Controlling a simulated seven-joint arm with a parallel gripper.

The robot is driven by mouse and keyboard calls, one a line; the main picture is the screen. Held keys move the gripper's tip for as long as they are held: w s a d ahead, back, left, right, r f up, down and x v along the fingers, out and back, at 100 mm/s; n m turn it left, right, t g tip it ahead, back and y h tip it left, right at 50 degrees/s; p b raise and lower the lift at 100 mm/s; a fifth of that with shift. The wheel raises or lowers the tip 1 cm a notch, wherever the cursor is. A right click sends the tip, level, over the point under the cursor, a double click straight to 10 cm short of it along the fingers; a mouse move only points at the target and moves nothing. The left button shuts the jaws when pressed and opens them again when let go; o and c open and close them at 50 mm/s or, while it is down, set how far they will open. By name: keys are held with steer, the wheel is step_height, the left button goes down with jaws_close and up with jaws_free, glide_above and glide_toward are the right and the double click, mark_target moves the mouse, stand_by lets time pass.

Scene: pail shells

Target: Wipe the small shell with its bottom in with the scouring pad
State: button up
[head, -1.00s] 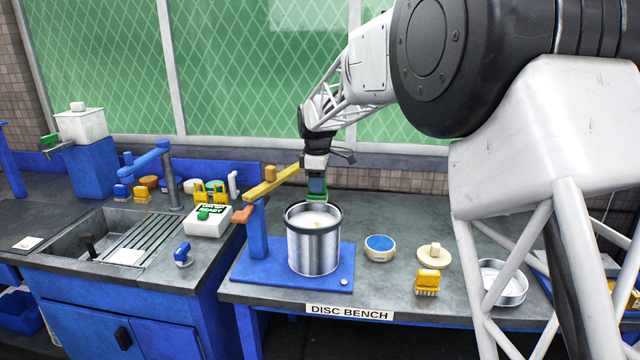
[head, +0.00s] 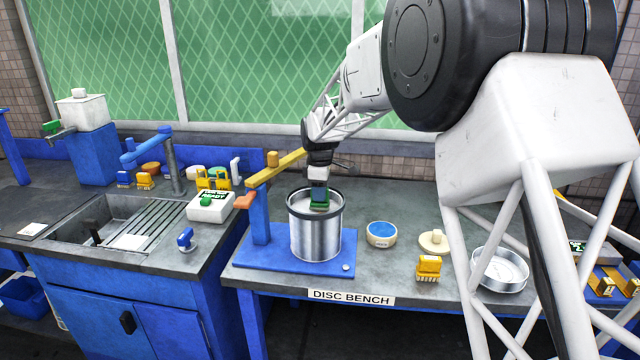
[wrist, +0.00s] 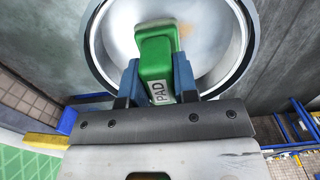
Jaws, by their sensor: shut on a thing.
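A steel shell (head: 316,240) with a dark rim stands upright on the blue base plate of a bench fixture; its open mouth faces up. My gripper (head: 319,198) is over the shell's mouth, shut on the green scouring pad (wrist: 157,55), marked PAD. In the head view the pad (head: 319,207) is low in the mouth, partly behind the near rim. In the wrist view the pad sits over the pale inside of the shell (wrist: 113,45). A faint orange-brown mark shows there beside the pad's far end. I cannot tell whether the pad touches the bottom.
A yellow bar (head: 276,168) on a blue post stands close left of the shell. Right of it are a blue-topped round pot (head: 381,234), a cream knobbed disc (head: 433,242), a yellow brush (head: 428,268) and a shallow metal pan (head: 499,270). A sink (head: 105,235) is at left.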

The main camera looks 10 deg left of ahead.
steer(key=shift+s+f, duration=0.2)
steer(key=shift+s, duration=0.35)
steer(key=shift+s+f, duration=0.15)
steer(key=shift+s, duration=0.35)
jaws_close()
steer(key=shift+s+d+f, duration=0.1)
steer(key=shift+s+f, duration=0.05)
steer(key=shift+s, duration=0.6)
steer(key=shift+w+f, duration=0.1)
steer(key=shift+w, duration=1.6)
steer(key=shift+w+r, duration=0.1)
steer(key=shift+r, duration=4.15)
steer(key=shift+f, duration=0.3)
